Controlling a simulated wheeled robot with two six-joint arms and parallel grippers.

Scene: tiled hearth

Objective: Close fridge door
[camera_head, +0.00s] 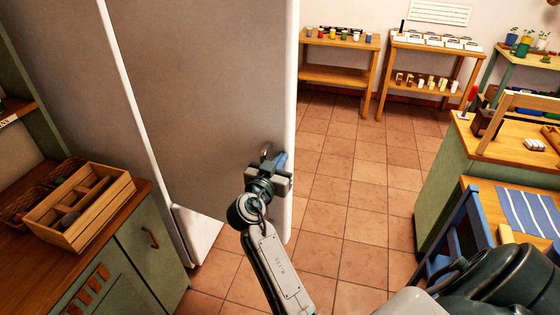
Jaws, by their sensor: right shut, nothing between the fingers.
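The fridge door (205,90) is a tall grey panel with a pale right edge, filling the upper left of the head view. It stands ajar from the grey fridge body (70,70) on its left. A white lower part (197,228) of the fridge shows below the door. My right gripper (273,161) is shut and empty, at the door's face near its right edge. I cannot tell whether it touches the door. My left gripper is not in view.
A green cabinet with a wooden top holds a divided wooden crate (80,207) at lower left. Wooden shelves (338,75) stand along the back wall. A blue chair (462,235) and table are at right. The tiled floor (345,190) between is clear.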

